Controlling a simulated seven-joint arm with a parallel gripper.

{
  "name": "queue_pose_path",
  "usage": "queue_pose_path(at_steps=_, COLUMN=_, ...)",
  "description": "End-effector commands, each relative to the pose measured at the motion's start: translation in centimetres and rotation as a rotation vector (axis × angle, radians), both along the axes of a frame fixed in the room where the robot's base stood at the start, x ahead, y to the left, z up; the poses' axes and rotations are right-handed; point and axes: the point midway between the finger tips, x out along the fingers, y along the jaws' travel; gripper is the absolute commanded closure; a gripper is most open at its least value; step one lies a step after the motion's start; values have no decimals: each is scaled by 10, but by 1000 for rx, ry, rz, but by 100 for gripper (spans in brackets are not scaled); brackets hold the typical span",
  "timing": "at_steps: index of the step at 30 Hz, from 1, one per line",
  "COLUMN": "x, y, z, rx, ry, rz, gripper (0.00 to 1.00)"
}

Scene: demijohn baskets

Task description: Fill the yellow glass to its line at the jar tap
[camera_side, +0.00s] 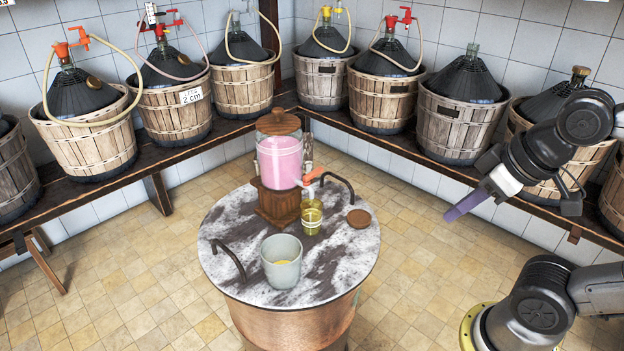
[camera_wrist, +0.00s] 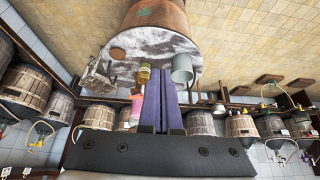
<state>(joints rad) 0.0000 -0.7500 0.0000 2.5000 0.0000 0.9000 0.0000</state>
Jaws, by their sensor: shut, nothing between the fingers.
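The yellow glass (camera_side: 311,218) stands upright on the marble tabletop, under or just in front of the jar's tap; it also shows in the wrist view (camera_wrist: 144,73). A pale band shows on it; I cannot tell its fill level. The lidded glass jar (camera_side: 279,160) holds pink liquid and sits on a wooden stand (camera_side: 277,203). Its tap (camera_side: 312,176) has an orange-red handle; I cannot tell whether it is open. My gripper (camera_side: 452,214) is shut and empty, in the air right of the table, away from the glass. Its purple fingers (camera_wrist: 162,105) show in the wrist view.
A brown round coaster (camera_side: 359,218) lies at right. Dark curved handles (camera_side: 228,262) rise from the tabletop (camera_side: 330,275). Basketed demijohns (camera_side: 460,110) line the wall benches.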

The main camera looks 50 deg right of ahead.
Motion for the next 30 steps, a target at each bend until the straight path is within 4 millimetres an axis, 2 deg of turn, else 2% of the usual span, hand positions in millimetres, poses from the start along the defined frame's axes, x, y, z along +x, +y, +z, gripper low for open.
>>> queue_pose_path(at_steps=14, x=0, y=0, z=0, rx=0, ry=0, rz=0, gripper=100)
queue_pose_path(at_steps=19, x=2, y=1, z=3, rx=-12, ry=-11, rz=27, gripper=73)
queue_pose_path(at_steps=22, x=17, y=3, z=26, rx=-20, ry=-68, rz=58, gripper=55)
queue_pose_path(at_steps=26, x=55, y=3, z=59, rx=-32, ry=-107, rz=90, gripper=32)
queue_pose_path(at_steps=30, x=105, y=-1, z=85, rx=-42, ry=-117, rz=109, gripper=6)
